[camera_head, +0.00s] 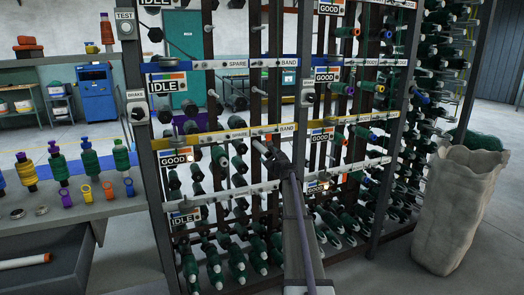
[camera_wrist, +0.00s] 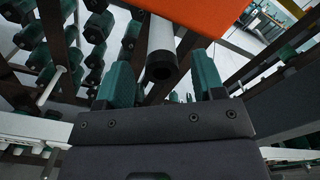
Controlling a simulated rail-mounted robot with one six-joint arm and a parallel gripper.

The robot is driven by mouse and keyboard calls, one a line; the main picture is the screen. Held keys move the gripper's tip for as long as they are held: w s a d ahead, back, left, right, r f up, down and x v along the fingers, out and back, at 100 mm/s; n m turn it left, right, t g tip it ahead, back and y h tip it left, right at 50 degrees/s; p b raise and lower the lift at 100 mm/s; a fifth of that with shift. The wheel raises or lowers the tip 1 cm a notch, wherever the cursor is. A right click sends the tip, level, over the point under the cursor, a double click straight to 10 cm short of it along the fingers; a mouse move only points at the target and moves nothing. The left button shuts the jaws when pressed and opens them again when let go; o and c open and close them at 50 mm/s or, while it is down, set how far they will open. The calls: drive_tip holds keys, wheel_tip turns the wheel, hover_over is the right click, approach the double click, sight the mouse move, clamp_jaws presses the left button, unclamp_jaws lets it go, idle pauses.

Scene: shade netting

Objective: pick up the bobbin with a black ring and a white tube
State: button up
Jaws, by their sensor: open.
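In the camera_wrist view a white tube (camera_wrist: 161,38) with a black ring (camera_wrist: 160,68) at its near end points toward my gripper (camera_wrist: 160,75). The two green fingers of my gripper are open, one on each side of the ring end in the picture. I cannot tell whether the tube is between the fingertips or beyond them, and I see no contact. The far end of the tube is hidden behind an orange panel. In the camera_head view my gripper (camera_head: 266,149) is at the rack's middle rows; I cannot make out this bobbin there.
The rack (camera_head: 230,133) carries many green bobbins and dark uprights close around my gripper. The orange panel (camera_wrist: 195,14) hangs close above the tube. A bench (camera_head: 70,213) with bobbins stands left, and a pale sack (camera_head: 455,205) stands on the floor right.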

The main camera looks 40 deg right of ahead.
sight(262, 149)
drive_tip(key=x, duration=0.4)
drive_tip(key=c, duration=1)
